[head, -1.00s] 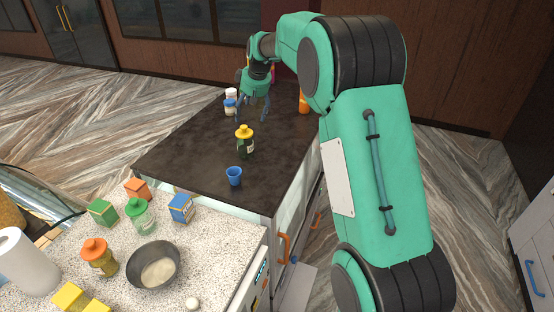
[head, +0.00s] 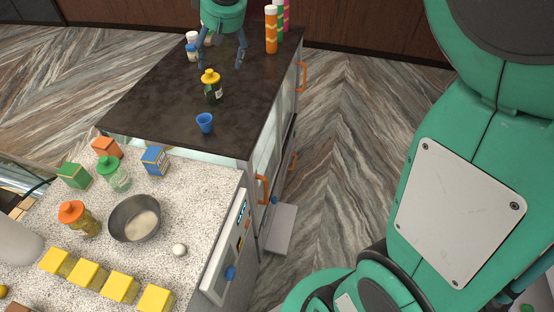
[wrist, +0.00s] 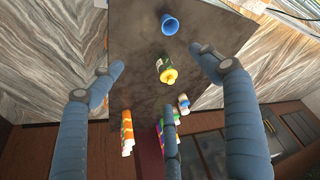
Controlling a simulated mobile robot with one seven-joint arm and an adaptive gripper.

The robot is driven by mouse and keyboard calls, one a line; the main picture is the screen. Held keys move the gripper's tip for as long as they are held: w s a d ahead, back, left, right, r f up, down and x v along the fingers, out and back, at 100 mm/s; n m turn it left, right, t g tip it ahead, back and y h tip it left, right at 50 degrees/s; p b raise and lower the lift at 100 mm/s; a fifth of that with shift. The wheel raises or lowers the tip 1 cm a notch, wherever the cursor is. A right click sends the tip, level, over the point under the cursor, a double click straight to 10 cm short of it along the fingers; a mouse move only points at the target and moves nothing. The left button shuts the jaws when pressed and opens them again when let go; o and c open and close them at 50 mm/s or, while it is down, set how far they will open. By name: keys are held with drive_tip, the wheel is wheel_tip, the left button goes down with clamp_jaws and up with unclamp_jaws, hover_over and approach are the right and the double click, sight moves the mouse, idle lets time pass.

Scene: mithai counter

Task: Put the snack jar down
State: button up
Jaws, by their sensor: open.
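A dark green jar with a yellow lid (head: 212,92) stands upright on the dark counter (head: 150,105). In the wrist view, its yellow lid (wrist: 168,75) lies between my spread fingers. My gripper (head: 221,55) is open and empty, beyond and apart from this jar. A clear jar with a green lid (head: 116,178) and a jar with an orange lid (head: 84,224) stand on the near speckled counter (head: 195,205). I cannot tell which of these is the snack jar.
A blue cup (head: 205,123) stands near the dark counter's front edge. Small white-and-blue bottles (head: 192,52) and tall coloured tubes (head: 271,32) stand farther back. A metal bowl (head: 134,218) and several boxes occupy the speckled counter. The dark counter's left part is clear.

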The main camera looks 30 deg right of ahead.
drive_tip(key=s+a+f+m, duration=0.1)
drive_tip(key=s+f, duration=0.2)
drive_tip(key=s, duration=1.5)
drive_tip(key=s+a+f+m, duration=0.1)
drive_tip(key=s+a+f, duration=0.1)
drive_tip(key=s, duration=1.6)
drive_tip(key=shift+f+t+h, duration=0.3)
drive_tip(key=shift+f+t, duration=0.1)
drive_tip(key=shift+f, duration=0.4)
wheel_tip(320, 180, down, 17)
drive_tip(key=b, duration=1.7)
drive_tip(key=shift+f, duration=0.1)
wheel_tip(320, 180, down, 12)
drive_tip(key=b, duration=1.2)
